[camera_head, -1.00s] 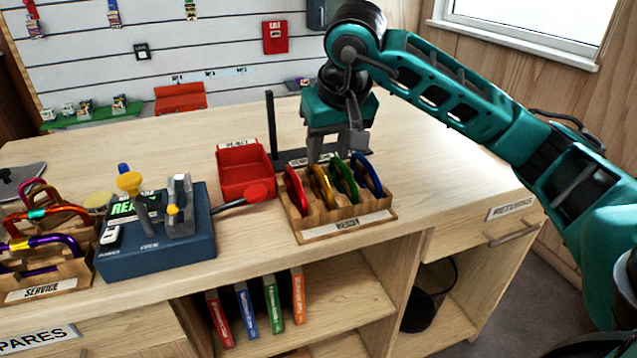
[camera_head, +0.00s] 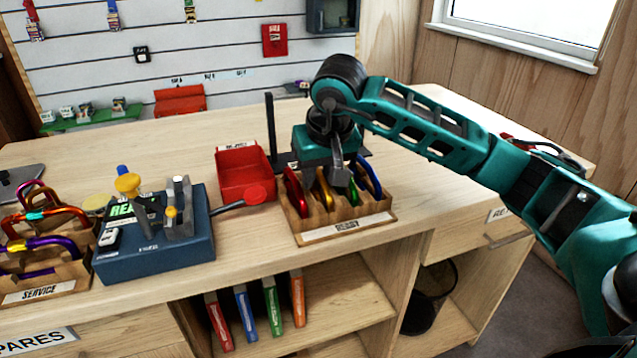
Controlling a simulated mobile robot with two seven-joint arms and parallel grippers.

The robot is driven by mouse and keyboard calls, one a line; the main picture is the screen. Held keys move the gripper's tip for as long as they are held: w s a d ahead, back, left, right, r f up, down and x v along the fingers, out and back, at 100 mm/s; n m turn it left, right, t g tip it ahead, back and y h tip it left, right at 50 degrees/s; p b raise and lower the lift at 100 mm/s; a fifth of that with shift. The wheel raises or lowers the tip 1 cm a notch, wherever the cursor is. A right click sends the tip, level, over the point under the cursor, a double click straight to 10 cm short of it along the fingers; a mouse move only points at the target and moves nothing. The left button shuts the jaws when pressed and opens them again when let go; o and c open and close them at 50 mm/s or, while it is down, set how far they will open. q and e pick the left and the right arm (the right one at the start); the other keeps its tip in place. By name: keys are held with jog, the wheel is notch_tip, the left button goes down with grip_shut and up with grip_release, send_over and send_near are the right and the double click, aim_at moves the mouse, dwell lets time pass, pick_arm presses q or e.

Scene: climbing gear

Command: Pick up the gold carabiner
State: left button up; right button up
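The gold carabiner (camera_head: 325,194) stands in a slot of the wooden rack labelled READY (camera_head: 347,227), between a red carabiner (camera_head: 296,192) and a green carabiner (camera_head: 353,186). A blue carabiner (camera_head: 369,177) stands at the right end. My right gripper (camera_head: 327,181) points down just over the rack, at the top of the gold carabiner. It looks open. One finger shows on the gold carabiner's right, close to the green one; the gripper hides part of the carabiner tops, and contact is unclear. My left gripper is not in view.
A red bin (camera_head: 246,176) stands behind and left of the rack. A blue testing device (camera_head: 157,243) with a red-ended lever (camera_head: 255,194) is to the left. A SERVICE rack (camera_head: 45,287) with carabiners is at far left.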

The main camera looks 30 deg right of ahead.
aim_at(319, 172)
grip_shut()
jog(key=shift+r, duration=0.15)
dwell(0.4)
notch_tip(319, 172, up, 20)
jog(key=p, duration=0.3)
